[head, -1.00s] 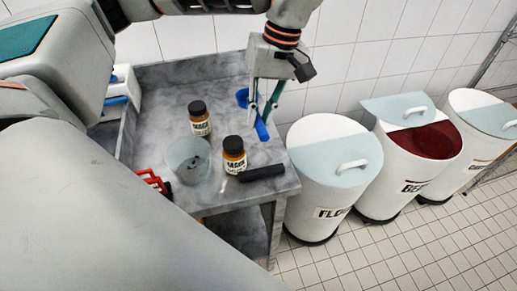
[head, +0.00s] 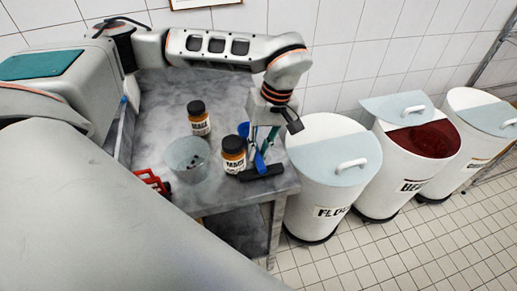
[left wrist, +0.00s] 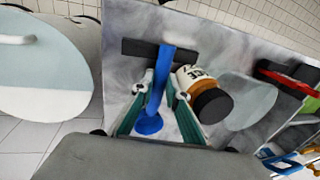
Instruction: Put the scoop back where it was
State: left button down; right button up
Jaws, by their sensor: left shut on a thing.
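The blue scoop (head: 259,163) is in my left gripper (head: 261,147), which is shut on it. The scoop hangs over the right part of the grey table, its handle end near a black bar (head: 270,172). In the left wrist view the blue handle (left wrist: 161,75) runs between my fingers (left wrist: 160,92), with the round bowl (left wrist: 148,123) nearer the camera. The handle's far end overlaps the black bar (left wrist: 138,48) there; I cannot tell whether they touch. My right gripper is not in view.
An amber jar (head: 233,155) stands close left of the scoop, with another (head: 199,118) behind. A clear container (head: 188,160) and a red-handled item (head: 152,181) are farther left. White bins (head: 330,185) stand beyond the table's right edge. The table's back middle (head: 165,95) is clear.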

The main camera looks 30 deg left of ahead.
pick_arm(q)
jog(key=shift+f, duration=0.1)
jog(key=c, duration=2.3)
grip_release()
jog(key=v, duration=1.2)
